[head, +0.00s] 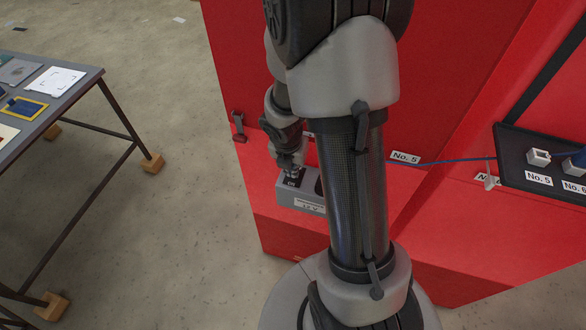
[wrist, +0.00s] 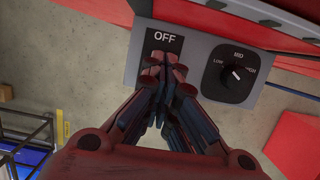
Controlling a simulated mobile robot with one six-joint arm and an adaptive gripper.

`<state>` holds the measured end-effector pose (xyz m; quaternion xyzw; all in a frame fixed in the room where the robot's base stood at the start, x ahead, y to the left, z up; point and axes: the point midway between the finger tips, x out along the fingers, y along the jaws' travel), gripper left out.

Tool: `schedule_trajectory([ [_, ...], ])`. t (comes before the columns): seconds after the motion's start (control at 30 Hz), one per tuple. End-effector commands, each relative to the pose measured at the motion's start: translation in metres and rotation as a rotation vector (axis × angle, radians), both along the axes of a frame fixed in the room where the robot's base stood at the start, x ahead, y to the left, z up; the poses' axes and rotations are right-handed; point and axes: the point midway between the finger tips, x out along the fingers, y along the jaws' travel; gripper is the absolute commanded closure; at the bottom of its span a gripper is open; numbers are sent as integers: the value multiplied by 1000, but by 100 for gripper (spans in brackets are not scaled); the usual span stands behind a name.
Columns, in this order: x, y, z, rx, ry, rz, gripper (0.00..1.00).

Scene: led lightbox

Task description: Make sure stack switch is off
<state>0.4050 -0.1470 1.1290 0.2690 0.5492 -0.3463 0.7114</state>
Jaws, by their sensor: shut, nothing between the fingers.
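A grey switch box (head: 284,196) sits on the red ledge, partly hidden behind my arm in the head view. The wrist view shows its face (wrist: 203,44), with a black panel marked OFF (wrist: 166,38) on the left and a black dial (wrist: 237,75) marked LOW, MID and HIGH on the right. My gripper (wrist: 160,68) is shut and empty, its fingertips over the lower part of the OFF panel. The gripper (head: 291,170) also shows at the box in the head view. The fingers hide the switch lever, so its position and any contact cannot be told.
A red housing (head: 240,70) rises behind the box. A dark panel (head: 520,180) with white connectors and a blue cable (head: 450,162) is at the right. A grey table (head: 75,70) with cards stands at the left, with open floor between.

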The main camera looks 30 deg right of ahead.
Motion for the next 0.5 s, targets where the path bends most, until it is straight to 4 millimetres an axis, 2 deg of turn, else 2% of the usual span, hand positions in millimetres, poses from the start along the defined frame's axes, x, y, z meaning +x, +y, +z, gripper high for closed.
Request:
schedule_trajectory([
  [0.5,-2,0,-4,2,8,-1,100],
])
